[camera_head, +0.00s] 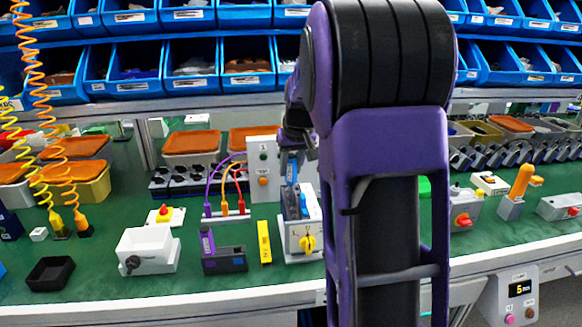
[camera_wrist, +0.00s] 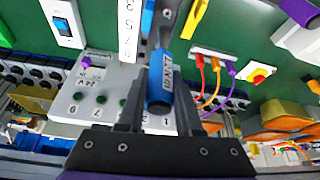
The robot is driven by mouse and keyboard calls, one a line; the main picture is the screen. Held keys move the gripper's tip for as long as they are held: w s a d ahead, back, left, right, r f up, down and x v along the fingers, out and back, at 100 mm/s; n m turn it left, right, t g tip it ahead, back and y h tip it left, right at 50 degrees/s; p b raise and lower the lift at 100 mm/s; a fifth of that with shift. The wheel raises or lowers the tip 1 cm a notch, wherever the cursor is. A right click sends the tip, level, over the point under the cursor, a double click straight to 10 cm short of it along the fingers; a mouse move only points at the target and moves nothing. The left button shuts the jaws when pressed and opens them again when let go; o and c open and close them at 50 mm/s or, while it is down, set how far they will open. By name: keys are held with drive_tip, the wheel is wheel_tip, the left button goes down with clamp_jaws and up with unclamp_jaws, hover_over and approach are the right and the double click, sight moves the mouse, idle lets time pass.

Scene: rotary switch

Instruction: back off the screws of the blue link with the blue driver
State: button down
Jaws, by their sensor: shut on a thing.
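My gripper (camera_wrist: 160,75) is shut on the blue driver (camera_wrist: 160,88), whose handle stands between the two dark fingers and carries a pale label. In the head view the driver (camera_head: 291,170) hangs upright below my wrist, over the box with the yellow rotary switch (camera_head: 307,243). Blue parts, likely the blue link (camera_head: 293,206), show on that box below the driver. In the wrist view a blue strip (camera_wrist: 148,18) and a screw head (camera_wrist: 167,13) lie beyond the handle. The driver's tip is hidden, so I cannot tell whether it touches a screw.
A yellow block (camera_head: 264,243), a purple-and-black holder (camera_head: 222,258) and a white box with a black knob (camera_head: 147,252) stand left of the switch box. Coloured leads (camera_head: 225,205) and a grey panel (camera_head: 263,180) are behind.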

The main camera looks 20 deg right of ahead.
sight(291, 155)
drive_tip(key=shift+d+f+n, duration=0.1)
drive_tip(key=shift+n, duration=0.4)
drive_tip(key=shift+r+p, duration=2.25)
drive_tip(key=shift+r, duration=0.9)
